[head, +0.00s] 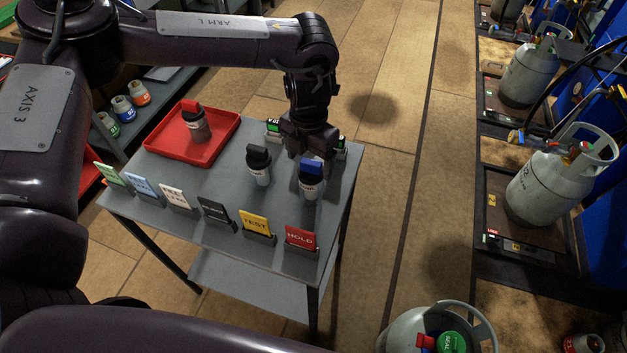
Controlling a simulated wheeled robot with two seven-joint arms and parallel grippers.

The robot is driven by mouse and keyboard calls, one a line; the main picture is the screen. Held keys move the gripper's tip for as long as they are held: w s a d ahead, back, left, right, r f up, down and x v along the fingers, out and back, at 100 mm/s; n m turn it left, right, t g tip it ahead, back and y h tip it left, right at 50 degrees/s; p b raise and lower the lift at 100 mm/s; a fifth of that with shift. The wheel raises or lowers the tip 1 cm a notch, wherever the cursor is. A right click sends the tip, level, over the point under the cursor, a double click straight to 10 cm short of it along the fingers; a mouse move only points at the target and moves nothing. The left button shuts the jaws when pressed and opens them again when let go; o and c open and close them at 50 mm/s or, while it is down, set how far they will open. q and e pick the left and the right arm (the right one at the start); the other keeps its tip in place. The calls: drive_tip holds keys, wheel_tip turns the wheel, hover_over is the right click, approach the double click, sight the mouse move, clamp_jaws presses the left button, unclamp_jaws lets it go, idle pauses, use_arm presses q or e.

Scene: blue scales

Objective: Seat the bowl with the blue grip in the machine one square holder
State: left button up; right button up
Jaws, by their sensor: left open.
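The bowl with the blue grip (311,185) stands upright near the right end of the grey table; its body is dark and pale with a blue top. My left gripper (311,156) points down directly above it, open, with the fingertips close to the blue grip. I cannot tell whether they touch it. A similar bowl with a black grip (259,170) stands just left of it. A bowl with a red grip (196,125) stands in the red tray (165,149). I cannot make out the machine one square holder. My right gripper is out of view.
Several upright cards, including a yellow TEST card (255,222) and a red HOLD card (300,237), line the front edge of the grey table (222,181). A small green display (273,126) stands behind. Grey cylinders (557,180) stand on scales at right. Floor between is clear.

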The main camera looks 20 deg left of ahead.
sight(309, 172)
use_arm(q)
drive_tip(key=shift+s+f+p, duration=0.15)
drive_tip(key=shift+f+p, duration=0.25)
drive_tip(key=shift+f, duration=0.4)
wheel_tip(309, 172, down, 5)
drive_tip(key=shift+r+p, duration=0.15)
drive_tip(key=shift+p, duration=0.95)
drive_tip(key=shift+f, duration=0.45)
drive_tip(key=shift+r, duration=0.1)
drive_tip(key=c, duration=1.2)
